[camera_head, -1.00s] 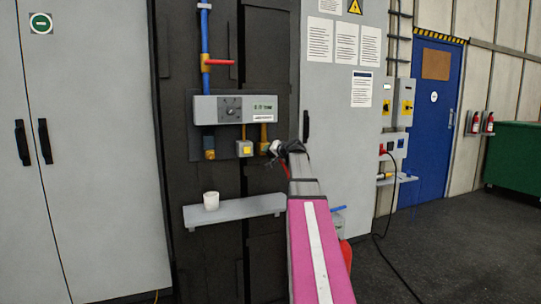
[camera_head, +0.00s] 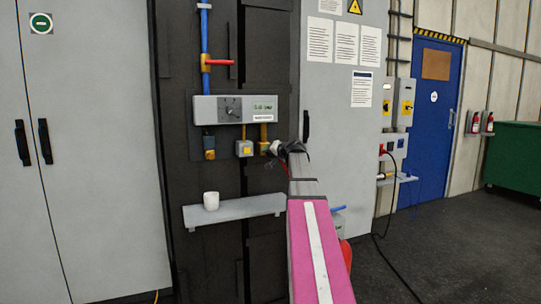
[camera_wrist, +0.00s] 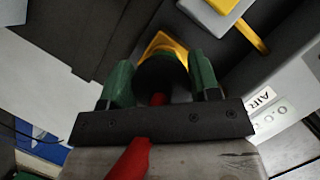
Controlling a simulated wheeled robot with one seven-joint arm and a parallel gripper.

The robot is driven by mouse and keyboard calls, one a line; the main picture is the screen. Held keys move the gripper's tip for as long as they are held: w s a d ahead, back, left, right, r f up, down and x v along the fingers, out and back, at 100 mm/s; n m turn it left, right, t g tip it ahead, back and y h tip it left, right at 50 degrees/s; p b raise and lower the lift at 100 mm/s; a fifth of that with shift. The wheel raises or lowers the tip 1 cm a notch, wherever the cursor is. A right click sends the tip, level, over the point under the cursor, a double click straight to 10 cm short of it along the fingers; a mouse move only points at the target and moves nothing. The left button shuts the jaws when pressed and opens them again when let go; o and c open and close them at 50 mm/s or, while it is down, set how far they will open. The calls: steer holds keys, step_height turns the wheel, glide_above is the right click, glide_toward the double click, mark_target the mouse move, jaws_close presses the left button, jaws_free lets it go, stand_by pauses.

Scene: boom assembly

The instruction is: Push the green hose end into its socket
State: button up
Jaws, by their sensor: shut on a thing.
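My gripper (camera_head: 277,149) is at the lower right of the grey panel box, close to the right-hand brass-yellow fitting (camera_head: 264,147). In the wrist view my gripper (camera_wrist: 160,72) has green parts on both sides, which look like its fingers. They are shut on a dark round hose end (camera_wrist: 158,76) with a red middle. The hose (camera_wrist: 130,160) I see is red, not green. A yellow fitting (camera_wrist: 165,43) lies just beyond the hose end and is partly hidden by it. I cannot tell whether the two touch.
A white cup (camera_head: 211,200) stands on a grey shelf (camera_head: 250,207) below. A grey cabinet (camera_head: 345,170) stands right.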

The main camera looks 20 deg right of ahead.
steer(key=shift+w, duration=0.6)
steer(key=o, duration=0.9)
steer(key=shift+o, duration=0.2)
steer(key=shift+s, duration=0.1)
steer(key=v, duration=1)
steer(key=shift+s, duration=0.35)
steer(key=shift+d, duration=0.1)
